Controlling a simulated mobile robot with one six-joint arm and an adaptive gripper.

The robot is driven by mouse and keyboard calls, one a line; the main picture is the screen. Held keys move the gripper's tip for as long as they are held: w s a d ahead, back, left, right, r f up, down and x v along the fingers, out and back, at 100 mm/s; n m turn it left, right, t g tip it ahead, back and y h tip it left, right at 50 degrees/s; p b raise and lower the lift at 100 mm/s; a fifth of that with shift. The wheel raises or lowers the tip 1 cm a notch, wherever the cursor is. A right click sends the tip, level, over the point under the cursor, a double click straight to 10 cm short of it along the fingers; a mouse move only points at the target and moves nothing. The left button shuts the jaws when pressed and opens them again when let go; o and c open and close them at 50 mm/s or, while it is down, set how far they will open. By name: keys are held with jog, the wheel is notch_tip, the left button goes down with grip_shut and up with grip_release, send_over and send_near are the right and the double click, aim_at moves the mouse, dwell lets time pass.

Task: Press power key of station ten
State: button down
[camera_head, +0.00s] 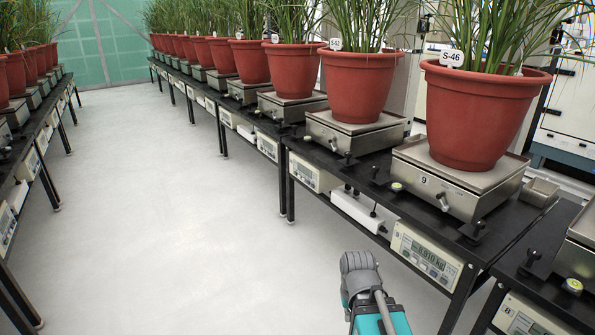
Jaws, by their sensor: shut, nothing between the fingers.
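A scale with a plate marked 9 (440,188) stands on the right-hand bench under a red pot tagged S-46 (470,115). Its lit display panel (428,255) hangs on the bench front. The scale one place further back (360,135) bears another red pot (357,88); I cannot read a ten on it, but it sits beside nine on the side away from eight. A display panel (305,173) hangs at the bench front left of it. Its power key is too small to make out. My arm shows at the bottom centre; my gripper's fingers are not visible.
Panel 8 (530,318) is at the lower right. A white power strip (357,210) hangs below the bench edge. Small knobs stand along the bench. Another bench with pots (15,75) lines the left. The grey aisle floor (165,210) between is clear.

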notch_tip(320, 180, up, 18)
jog(key=p, duration=1.7)
jog(key=shift+r, duration=0.25)
jog(key=shift+s, duration=0.1)
